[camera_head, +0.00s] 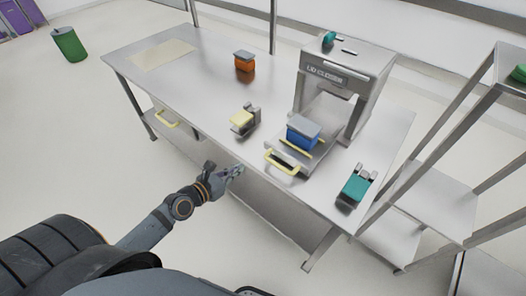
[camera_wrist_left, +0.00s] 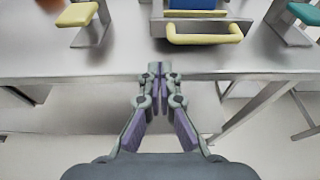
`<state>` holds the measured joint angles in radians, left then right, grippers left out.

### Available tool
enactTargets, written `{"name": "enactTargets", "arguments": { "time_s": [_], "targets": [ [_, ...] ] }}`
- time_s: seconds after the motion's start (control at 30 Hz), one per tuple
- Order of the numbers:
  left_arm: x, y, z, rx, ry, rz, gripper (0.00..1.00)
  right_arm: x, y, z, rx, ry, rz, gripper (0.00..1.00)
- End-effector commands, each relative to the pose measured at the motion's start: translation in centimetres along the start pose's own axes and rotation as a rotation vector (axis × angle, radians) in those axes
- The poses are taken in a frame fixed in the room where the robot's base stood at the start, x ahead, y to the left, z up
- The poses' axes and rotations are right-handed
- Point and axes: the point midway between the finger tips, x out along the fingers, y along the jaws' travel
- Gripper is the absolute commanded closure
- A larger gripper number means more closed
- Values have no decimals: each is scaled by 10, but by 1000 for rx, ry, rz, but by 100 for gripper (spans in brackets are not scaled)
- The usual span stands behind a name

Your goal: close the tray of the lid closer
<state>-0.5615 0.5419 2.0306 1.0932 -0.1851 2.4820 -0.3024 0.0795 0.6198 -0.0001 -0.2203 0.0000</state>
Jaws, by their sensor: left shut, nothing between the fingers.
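The lid closer (camera_head: 343,75) is a grey machine standing at the right part of the steel table. Its tray (camera_head: 285,150) sticks out toward the front, with a yellow handle (camera_head: 282,163) at its front end. A blue bin with a grey lid (camera_head: 303,130) sits on the tray. My left gripper (camera_head: 238,170) is shut and empty, just off the table's front edge, left of the handle. In the left wrist view the gripper (camera_wrist_left: 160,70) points at the table edge, and the handle (camera_wrist_left: 204,38) shows ahead and to the right. My right gripper is not seen.
An orange bin (camera_head: 244,62) stands at the back of the table (camera_head: 200,85). A holder with a yellow top (camera_head: 243,119) stands left of the tray, and a teal item (camera_head: 356,186) lies to its right. A shelf rack (camera_head: 440,190) stands at the right.

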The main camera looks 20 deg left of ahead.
Motion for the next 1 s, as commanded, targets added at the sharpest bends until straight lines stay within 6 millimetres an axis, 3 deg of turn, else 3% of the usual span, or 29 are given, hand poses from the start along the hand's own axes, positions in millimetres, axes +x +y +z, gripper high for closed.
{"name": "enactTargets", "arguments": {
  "time_s": [0.3, 0.5, 0.7, 1.0],
  "targets": [
    [69, 0, -1, -3, -5, 1, 100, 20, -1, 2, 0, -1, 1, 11],
    [105, 0, 7, -2, -3, 0, 100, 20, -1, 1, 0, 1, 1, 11],
    [123, 0, 11, 2, -1, 0, 100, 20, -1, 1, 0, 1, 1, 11],
    [125, 0, 11, 2, 0, 0, 100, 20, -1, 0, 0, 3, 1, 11]
  ]
}}
